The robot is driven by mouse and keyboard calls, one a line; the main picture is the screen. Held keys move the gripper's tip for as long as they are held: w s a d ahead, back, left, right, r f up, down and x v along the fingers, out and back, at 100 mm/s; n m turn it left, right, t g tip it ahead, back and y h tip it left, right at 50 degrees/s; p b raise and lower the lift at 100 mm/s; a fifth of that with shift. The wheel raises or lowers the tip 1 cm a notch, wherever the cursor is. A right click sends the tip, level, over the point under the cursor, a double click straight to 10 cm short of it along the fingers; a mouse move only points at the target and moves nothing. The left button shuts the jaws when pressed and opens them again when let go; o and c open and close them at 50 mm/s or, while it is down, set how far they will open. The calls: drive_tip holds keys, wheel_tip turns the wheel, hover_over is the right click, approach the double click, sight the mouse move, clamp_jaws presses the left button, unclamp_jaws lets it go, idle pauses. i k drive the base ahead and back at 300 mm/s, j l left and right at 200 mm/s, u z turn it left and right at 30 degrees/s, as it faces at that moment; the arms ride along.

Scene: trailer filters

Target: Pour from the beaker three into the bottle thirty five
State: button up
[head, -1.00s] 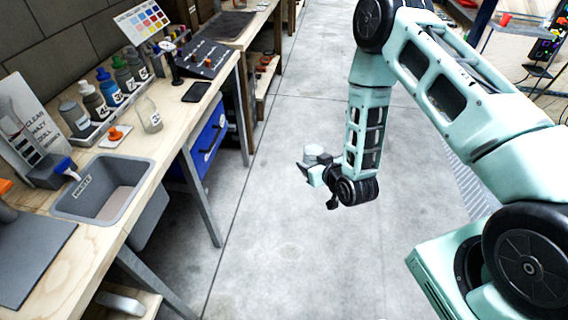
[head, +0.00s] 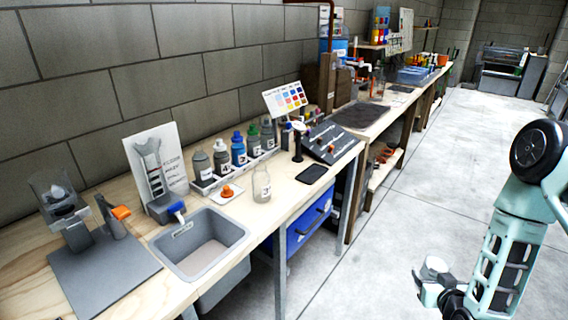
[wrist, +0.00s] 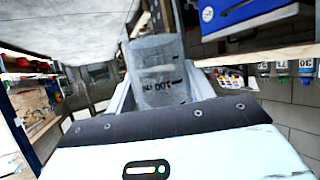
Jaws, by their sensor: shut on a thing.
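My gripper (head: 430,280) is at the lower right of the head view, out over the floor and away from the bench. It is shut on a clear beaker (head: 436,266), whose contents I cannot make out. In the wrist view the beaker (wrist: 158,75) sits between the fingers (wrist: 160,92), with a black 100 mark on its wall.
An orange cap (head: 227,191) lies on a white card. Several capped, labelled bottles stand in a tray (head: 206,187) behind. A waste basin (head: 238,232), a black phone-like slab (head: 311,174) and a grey stand (head: 100,265) are also on the bench (head: 275,208). The floor (head: 385,240) between is clear.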

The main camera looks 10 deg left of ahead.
sight(261, 178)
drive_tip(key=i+l+u, duration=0.25)
drive_tip(key=i+l, duration=0.2)
drive_tip(key=i+l+u, duration=0.15)
drive_tip(key=l, duration=0.25)
drive_tip(key=i+l+u, duration=0.1)
drive_tip(key=i+l, duration=0.15)
drive_tip(key=i+l+u, duration=0.15)
drive_tip(key=l, duration=0.3)
drive_tip(key=i+l+u, duration=0.15)
drive_tip(key=l, duration=0.2)
drive_tip(key=i+l+u, duration=0.1)
drive_tip(key=l, duration=0.3)
drive_tip(key=i, duration=0.1)
